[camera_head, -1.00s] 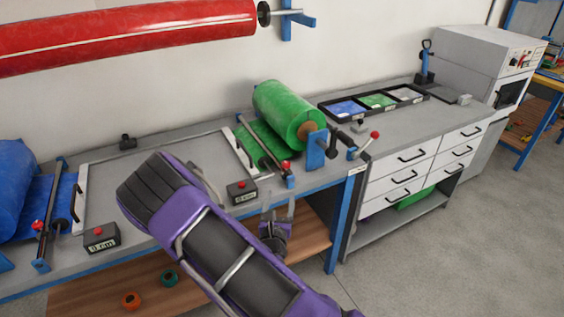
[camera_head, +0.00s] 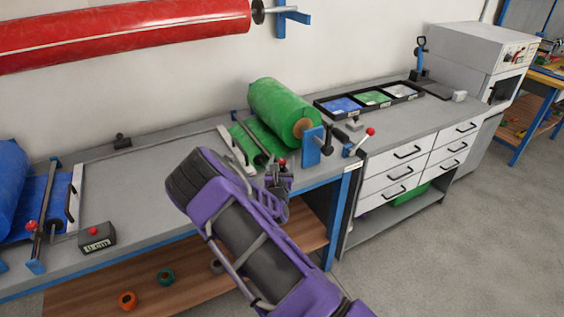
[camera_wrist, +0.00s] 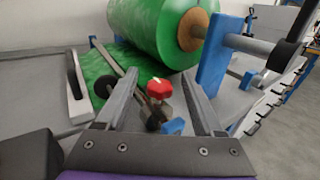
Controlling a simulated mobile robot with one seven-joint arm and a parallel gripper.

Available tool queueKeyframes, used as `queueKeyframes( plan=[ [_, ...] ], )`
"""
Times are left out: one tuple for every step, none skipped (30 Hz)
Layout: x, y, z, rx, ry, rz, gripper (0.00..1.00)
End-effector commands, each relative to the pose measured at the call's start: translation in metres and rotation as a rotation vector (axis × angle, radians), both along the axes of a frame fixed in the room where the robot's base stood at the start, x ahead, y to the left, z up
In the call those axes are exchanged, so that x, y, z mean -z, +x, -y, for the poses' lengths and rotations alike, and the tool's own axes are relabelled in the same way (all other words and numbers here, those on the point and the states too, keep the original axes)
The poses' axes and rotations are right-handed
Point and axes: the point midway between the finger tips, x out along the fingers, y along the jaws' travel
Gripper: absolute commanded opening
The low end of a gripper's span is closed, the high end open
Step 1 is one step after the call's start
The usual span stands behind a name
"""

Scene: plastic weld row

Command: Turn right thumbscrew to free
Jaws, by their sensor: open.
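The right thumbscrew (camera_wrist: 159,88) has a red knob. It sits near the front end of the clamp bar (camera_wrist: 118,64) across the green sheet. In the head view the red knob (camera_head: 282,163) shows just beyond my gripper (camera_head: 278,174). In the wrist view my gripper (camera_wrist: 161,77) is open, with one finger on each side of the knob. I cannot tell whether either finger touches it. The screw's lower part shows only partly. The green roll (camera_head: 285,113) lies behind the bar.
A blue bracket (camera_wrist: 214,64) stands close to the right finger, and a white bar with a black handle (camera_wrist: 75,80) lies to the left. A lever with a red tip (camera_head: 370,131) is further right. The left red thumbscrew (camera_head: 31,226) and a counter box (camera_head: 96,239) are at the left.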

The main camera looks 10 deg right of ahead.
Motion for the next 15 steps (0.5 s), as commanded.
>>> queueKeyframes(
  plan=[
    [0.0, 0.001, 0.0003, 0.0, 0.0, 0.0, 0.69],
    [0.0, 0.0012, 0.0002, 0.0, 0.0, 0.0, 0.69],
    [-0.0001, 0.0012, 0.0002, 0.0, 0.0, 0.0, 0.69],
    [0.0, 0.0011, 0.0002, 0.0, 0.0, 0.0, 0.69],
    [0.0, 0.0011, 0.0003, 0.0, 0.0, 0.0, 0.69],
    [0.0, 0.001, 0.0003, 0.0, 0.0, 0.0, 0.69],
    [0.0, 0.0008, 0.0003, 0.0, 0.0, 0.0, 0.69],
    [0.0, 0.0009, 0.0002, 0.0, 0.0, 0.0, 0.66],
    [0.0, 0.0008, 0.0003, 0.0, 0.0, 0.0, 0.58],
    [0.0, 0.0007, 0.0003, 0.0, 0.0, 0.0, 0.53],
    [0.0, 0.0007, 0.0003, 0.0, 0.0, 0.0, 0.48],
    [0.0001, 0.0007, 0.0003, 0.0, 0.0, 0.0, 0.4],
    [0.0, 0.0006, 0.0003, 0.0, 0.0, 0.0, 0.35],
    [0.0001, 0.0006, 0.0003, 0.0, 0.0, 0.0, 0.3],
    [0.0001, 0.0006, 0.0003, 0.001, 0.0, 0.0, 0.22]
  ],
)
